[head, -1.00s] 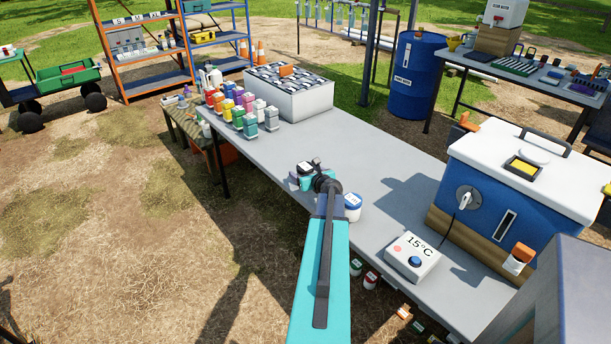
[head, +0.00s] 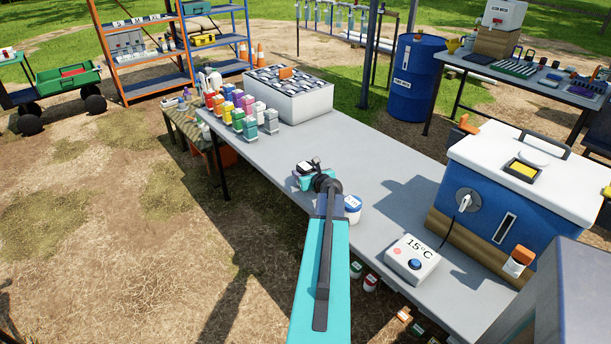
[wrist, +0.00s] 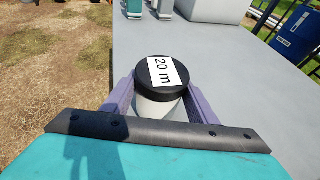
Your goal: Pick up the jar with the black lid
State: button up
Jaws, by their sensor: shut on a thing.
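The jar with the black lid (wrist: 160,80) is in the middle of the wrist view. A white label on its lid reads "20 m", and its body below is pale. My gripper (wrist: 160,103) has a purple finger on each side of the jar and is shut on it. The jar looks upright.
A white jar with a blue lid (head: 352,207) stands close to the right of my wrist. A 15°C box (head: 413,257) and a blue cooler (head: 500,190) are further right. Coloured bottles (head: 238,105) and a white bin (head: 300,100) stand at the table's far end. The grey tabletop (head: 345,150) between is clear.

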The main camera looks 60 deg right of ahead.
jog(key=shift+r, duration=4.4)
